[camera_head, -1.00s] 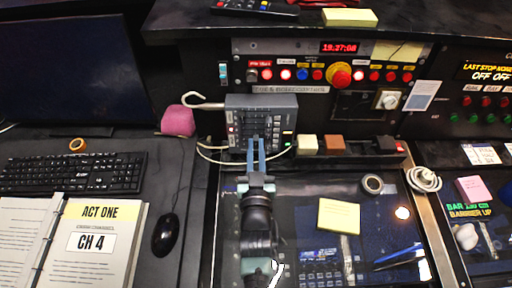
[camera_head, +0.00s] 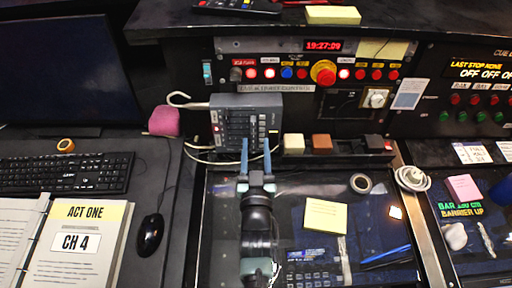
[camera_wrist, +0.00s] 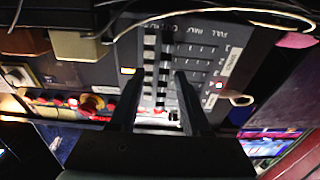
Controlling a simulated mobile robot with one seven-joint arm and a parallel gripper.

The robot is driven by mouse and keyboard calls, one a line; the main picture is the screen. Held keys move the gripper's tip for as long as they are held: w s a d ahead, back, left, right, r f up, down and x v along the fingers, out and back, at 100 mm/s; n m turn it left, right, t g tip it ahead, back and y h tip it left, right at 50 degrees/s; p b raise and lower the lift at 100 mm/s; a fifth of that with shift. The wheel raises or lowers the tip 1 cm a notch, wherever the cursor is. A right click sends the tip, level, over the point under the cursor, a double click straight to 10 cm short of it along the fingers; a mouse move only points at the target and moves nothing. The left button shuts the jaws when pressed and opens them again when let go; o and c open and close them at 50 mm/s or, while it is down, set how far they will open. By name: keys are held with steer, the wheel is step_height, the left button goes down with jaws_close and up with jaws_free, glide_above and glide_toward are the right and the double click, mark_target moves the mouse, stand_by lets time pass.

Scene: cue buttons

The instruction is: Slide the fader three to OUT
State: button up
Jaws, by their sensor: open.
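The grey fader box (camera_head: 246,103) stands on the desk below the red-lit button panel. It has several slider tracks and dark caps; which cap is fader three is too small to tell in the head view. The box also shows, rotated, in the wrist view (camera_wrist: 205,35), with numbered rows, a "FULL" label and a lit red lamp. My gripper (camera_head: 256,150) is open, its two fingers pointing at the lower front of the box. In the wrist view my gripper (camera_wrist: 158,82) has its fingers apart over the box face, with nothing visible held; contact cannot be told.
A white cable (camera_head: 190,152) loops beside the box. A pink cylinder (camera_head: 164,121) stands to its left, and a cream block (camera_head: 294,143) and a brown block (camera_head: 322,143) to its right. A tape roll (camera_head: 361,183) and a yellow note (camera_head: 326,216) lie on the glossy desk.

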steer(key=shift+a, duration=0.1)
steer(key=s+b, duration=0.1)
steer(key=s, duration=1.2)
steer(key=shift+b, duration=0.35)
steer(key=shift+w, duration=0.1)
